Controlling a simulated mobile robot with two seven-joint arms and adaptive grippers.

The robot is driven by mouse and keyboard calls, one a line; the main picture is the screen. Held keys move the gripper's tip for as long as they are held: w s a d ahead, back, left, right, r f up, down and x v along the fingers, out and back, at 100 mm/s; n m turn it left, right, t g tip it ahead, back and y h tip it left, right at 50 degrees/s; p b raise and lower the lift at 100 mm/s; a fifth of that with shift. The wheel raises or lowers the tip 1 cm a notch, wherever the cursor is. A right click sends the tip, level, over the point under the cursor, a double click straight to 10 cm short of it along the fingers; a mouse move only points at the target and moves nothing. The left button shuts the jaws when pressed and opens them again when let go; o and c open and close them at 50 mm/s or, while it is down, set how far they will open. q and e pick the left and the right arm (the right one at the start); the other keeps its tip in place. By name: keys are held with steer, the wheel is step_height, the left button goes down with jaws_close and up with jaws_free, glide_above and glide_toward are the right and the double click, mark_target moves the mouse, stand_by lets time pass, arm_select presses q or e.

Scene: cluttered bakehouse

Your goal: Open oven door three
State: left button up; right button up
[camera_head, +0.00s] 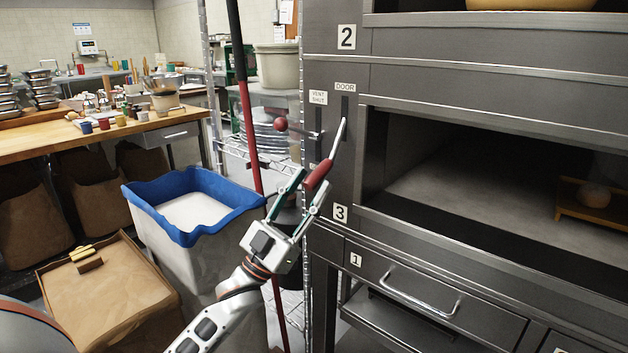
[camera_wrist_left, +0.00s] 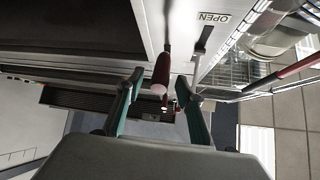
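The oven (camera_head: 350,75) has a deck marked 3, and no door panel covers the chamber opening (camera_head: 490,165) above and right of that label. The door lever (camera_head: 340,138) beside the opening has a red grip (camera_head: 318,175) that points down and left. My left gripper (camera_head: 307,197) is open at the lower end of the grip. In the left wrist view the red grip (camera_wrist_left: 162,72) lies between the two spread fingers (camera_wrist_left: 158,100), with gaps visible on both sides. An OPEN label shows near the lever there. My right gripper is not in view.
A second lever with a red ball (camera_head: 281,125) sits left of the door lever. A red pole (camera_head: 245,100) and wire shelving stand close left of my gripper. A blue-lined bin (camera_head: 150,212) stands further left. A wooden board (camera_head: 570,208) with a round item lies inside the chamber.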

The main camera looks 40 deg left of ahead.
arm_select(q)
steer(key=v, duration=0.9)
steer(key=shift+s+f, duration=0.2)
steer(key=shift+f, duration=0.2)
steer(key=s+d+f+n+g+y+p, duration=0.1)
steer(key=s+d+f+g+y+p, duration=0.1)
steer(key=d+f+g+p, duration=0.45)
steer(key=s+d+f+n+g+y+p, duration=0.1)
steer(key=s+d+f+y, duration=0.15)
steer(key=f, duration=0.65)
steer(key=s+d+f+g+p, duration=0.2)
steer(key=s+d+f+g, duration=0.2)
steer(key=s+f, duration=0.4)
steer(key=s+d+f+g+p, duration=0.2)
steer(key=s+d+f+g, duration=0.2)
steer(key=s+f, duration=0.4)
steer(key=shift+s+d, duration=0.8)
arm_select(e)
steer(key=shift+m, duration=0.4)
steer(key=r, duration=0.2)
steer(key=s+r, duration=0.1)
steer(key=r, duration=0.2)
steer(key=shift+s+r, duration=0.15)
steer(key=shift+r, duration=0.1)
arm_select(q)
steer(key=shift+w+d+f, duration=0.1)
steer(key=shift+f, duration=0.05)
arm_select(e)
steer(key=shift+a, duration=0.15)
